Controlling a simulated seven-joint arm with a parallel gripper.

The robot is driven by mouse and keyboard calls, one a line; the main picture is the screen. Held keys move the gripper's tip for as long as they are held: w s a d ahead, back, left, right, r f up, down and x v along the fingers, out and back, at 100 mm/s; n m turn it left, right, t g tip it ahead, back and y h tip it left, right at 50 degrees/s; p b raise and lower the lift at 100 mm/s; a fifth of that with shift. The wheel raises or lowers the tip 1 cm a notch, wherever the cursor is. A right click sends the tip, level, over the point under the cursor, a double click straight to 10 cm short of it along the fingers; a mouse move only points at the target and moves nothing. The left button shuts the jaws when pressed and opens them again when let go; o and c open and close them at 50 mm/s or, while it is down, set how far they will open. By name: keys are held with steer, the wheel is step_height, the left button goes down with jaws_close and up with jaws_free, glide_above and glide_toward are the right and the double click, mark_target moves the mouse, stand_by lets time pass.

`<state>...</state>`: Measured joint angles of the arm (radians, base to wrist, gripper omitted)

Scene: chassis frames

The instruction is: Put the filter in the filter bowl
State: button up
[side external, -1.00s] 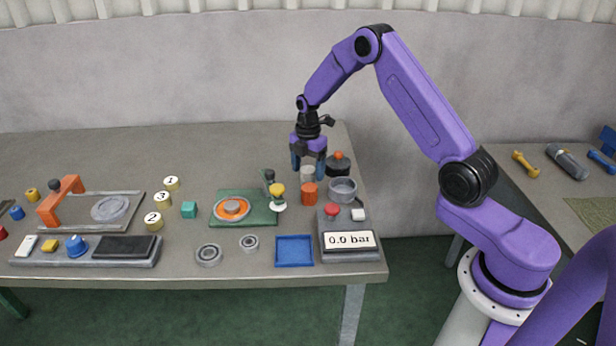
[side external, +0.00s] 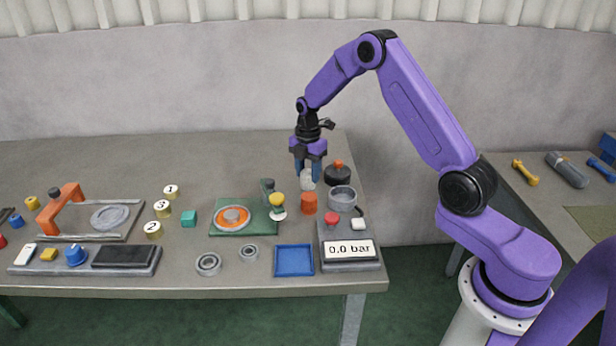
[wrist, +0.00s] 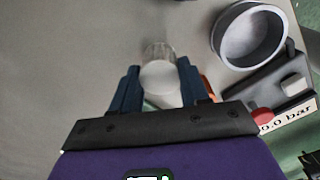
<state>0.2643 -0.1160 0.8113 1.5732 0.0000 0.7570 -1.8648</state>
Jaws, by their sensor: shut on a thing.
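The filter (side external: 308,179) is a small pale cylinder between the fingers of my gripper (side external: 308,174). My gripper is shut on it, pointing down. In the wrist view, the filter's round white end (wrist: 160,80) shows between the dark blue fingers (wrist: 157,88), with a paler, see-through-looking part beyond. I cannot tell whether it still touches the table. A grey open round bowl (side external: 342,200), which looks like the filter bowl, stands to the right and nearer the camera. In the wrist view the bowl (wrist: 222,48) is at the upper right and looks empty.
A black lid with an orange knob (side external: 337,175) stands right of my gripper. An orange cylinder (side external: 309,204) stands just in front. The pressure unit (side external: 349,250) reads 0.0 bar, with a red button (side external: 331,219). A green board (side external: 228,224) lies to the left; table behind it is clear.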

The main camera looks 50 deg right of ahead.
steer(key=s+r, duration=0.5)
steer(key=r, duration=0.2)
steer(key=s+a+r, duration=0.1)
steer(key=s+r, duration=0.2)
steer(key=s, duration=0.7)
steer(key=s+r, duration=0.2)
steer(key=s, duration=0.7)
steer(key=shift+w+d+f, duration=0.6)
steer(key=shift+w+f, duration=1.1)
steer(key=shift+w, duration=0.5)
steer(key=shift+w+d+f, duration=0.55)
steer(key=shift+w+f, duration=1.1)
steer(key=shift+w, duration=0.55)
steer(key=shift+w+d+f, duration=0.6)
steer(key=shift+w+f, duration=1.1)
steer(key=shift+w, duration=0.5)
steer(key=shift+f, duration=1.4)
